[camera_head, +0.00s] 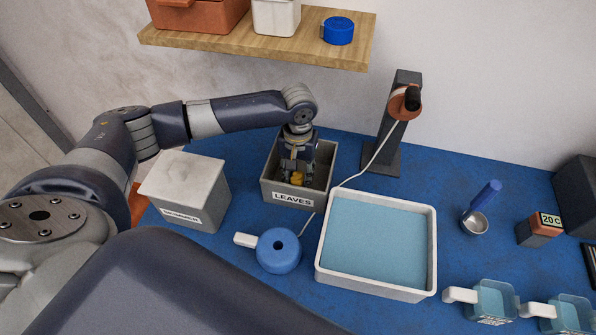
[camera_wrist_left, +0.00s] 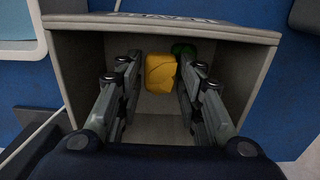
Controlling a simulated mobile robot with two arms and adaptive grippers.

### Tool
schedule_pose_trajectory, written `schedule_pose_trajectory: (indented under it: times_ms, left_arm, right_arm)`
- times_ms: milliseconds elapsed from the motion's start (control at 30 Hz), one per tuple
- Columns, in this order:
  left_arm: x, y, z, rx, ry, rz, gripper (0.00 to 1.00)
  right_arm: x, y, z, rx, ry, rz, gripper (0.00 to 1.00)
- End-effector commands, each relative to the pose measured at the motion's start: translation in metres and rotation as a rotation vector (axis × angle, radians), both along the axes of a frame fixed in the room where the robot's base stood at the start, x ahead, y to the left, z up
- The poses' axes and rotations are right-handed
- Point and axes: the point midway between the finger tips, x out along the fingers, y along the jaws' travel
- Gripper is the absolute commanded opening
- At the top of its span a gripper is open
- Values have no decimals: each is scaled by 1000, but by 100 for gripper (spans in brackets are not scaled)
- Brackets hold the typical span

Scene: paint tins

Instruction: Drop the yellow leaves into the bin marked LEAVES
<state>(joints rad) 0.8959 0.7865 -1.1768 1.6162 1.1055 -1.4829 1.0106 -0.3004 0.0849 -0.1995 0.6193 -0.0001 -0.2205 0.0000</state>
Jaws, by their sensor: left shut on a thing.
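The grey open-topped bin with the LEAVES label (camera_head: 291,199) stands on the blue table, left of the middle in the head view. My left gripper (camera_head: 297,178) reaches down into its opening from above. It is shut on the yellow leaves (camera_wrist_left: 160,73), a small yellow lump between the fingertips. The lump shows in the wrist view inside the bin's walls, above the bin's floor. A green thing (camera_wrist_left: 184,50) lies behind it in the bin, partly hidden by the right finger. My right gripper is not in view.
A closed grey box (camera_head: 185,185) stands left of the bin. A white tray of water (camera_head: 376,243) stands to the right. A blue round jug (camera_head: 279,251) is in front. A dark stand (camera_head: 393,130) with a cord is behind. A wooden shelf (camera_head: 256,42) hangs above.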

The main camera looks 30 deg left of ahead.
Motion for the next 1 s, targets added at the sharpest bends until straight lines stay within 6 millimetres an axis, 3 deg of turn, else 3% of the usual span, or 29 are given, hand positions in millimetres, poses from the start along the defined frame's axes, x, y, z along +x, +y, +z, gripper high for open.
schedule_pose_trajectory:
  times_ms: [600,633,700,1000]
  left_arm:
    - [0,-1,-11,-2,-1,0,18]
    - [0,-1,-11,-2,-1,-1,41]
    - [0,-1,-11,-1,0,-1,54]
    - [0,0,-11,-1,0,0,54]
  right_arm:
    - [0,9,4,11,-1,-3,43]
    - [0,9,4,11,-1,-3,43]
    - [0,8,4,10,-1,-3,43]
    - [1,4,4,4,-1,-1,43]
